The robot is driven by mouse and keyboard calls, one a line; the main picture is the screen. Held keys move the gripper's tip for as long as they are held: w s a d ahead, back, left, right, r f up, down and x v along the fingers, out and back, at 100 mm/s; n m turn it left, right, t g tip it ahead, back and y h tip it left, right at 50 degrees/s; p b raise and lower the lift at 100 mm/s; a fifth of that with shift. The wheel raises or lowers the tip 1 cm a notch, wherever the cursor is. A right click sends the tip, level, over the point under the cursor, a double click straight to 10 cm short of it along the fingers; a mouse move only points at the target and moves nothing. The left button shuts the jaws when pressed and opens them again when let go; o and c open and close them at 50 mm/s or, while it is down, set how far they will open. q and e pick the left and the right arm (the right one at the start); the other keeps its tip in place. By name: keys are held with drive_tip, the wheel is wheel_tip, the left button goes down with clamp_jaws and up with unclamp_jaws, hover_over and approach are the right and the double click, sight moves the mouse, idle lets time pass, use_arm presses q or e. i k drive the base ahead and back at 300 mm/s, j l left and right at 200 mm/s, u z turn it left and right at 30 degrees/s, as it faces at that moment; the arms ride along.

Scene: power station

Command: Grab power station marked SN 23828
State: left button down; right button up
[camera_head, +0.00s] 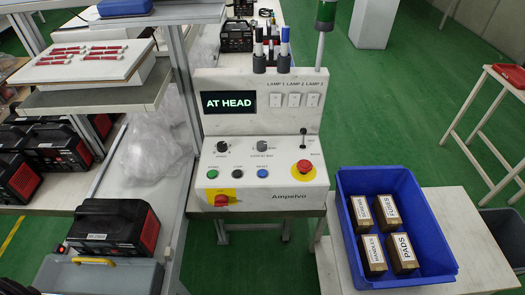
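A black power station with red end panels (115,226) stands at the lower left, behind a grey toolbox. Its small white front label is too small to read. Several similar black and red power stations (52,150) stand on the shelf at the left, partly hidden by the upper shelf and posts. Another dark power station (236,36) stands on the far bench behind the console. I cannot tell which one bears SN 23828. Neither of my grippers is in view.
A grey toolbox with a yellow handle (97,275) is at the lower left. The control console (262,172) reads "AT HEAD". A blue crate (350,262) with labelled boxes stands on the right table (470,215). Metal posts (183,75) and clear plastic wrap (150,150) flank the left shelf.

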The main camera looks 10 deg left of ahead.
sight(117, 230)
drive_tip(key=u, duration=1.85)
